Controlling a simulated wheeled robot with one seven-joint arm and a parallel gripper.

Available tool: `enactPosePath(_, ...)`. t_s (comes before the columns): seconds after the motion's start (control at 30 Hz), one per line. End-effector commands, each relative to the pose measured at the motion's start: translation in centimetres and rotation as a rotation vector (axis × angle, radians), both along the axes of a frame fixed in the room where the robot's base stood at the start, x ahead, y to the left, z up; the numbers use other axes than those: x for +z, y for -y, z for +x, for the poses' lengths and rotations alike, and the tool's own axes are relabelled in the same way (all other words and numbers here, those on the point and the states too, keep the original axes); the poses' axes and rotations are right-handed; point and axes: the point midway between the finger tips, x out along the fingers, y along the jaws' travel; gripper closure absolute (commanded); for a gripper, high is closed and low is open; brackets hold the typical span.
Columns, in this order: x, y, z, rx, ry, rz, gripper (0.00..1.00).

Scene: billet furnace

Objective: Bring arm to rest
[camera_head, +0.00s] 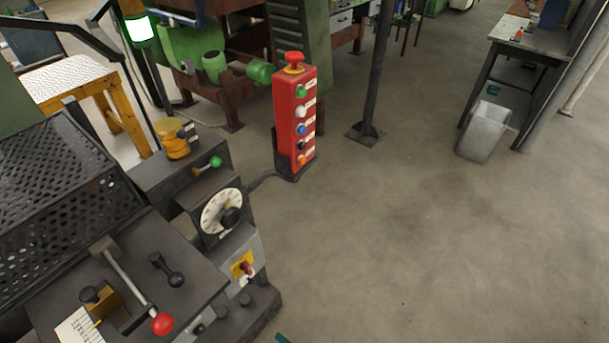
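My arm and my gripper do not show in this view. A small teal piece (283,338) is cut off at the bottom edge, and I cannot tell what it is. At the lower left stands a dark machine with a red-knobbed lever (162,324), a green-knobbed lever (215,162) and a round white dial (222,212). A red push-button box (296,115) with a red mushroom button on top stands upright behind it.
A dark post (376,75) rises from the floor at the upper middle. A grey bin (486,131) stands by a workbench (528,38) at the upper right. A yellow-framed platform (75,84) is at the upper left. The floor at centre and lower right is clear.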

Motion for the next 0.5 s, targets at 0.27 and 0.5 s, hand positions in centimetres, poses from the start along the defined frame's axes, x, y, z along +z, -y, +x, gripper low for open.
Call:
enactPosePath(0.27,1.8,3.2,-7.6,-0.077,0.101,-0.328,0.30)
enactPosePath(0.5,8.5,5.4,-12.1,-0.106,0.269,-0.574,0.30)
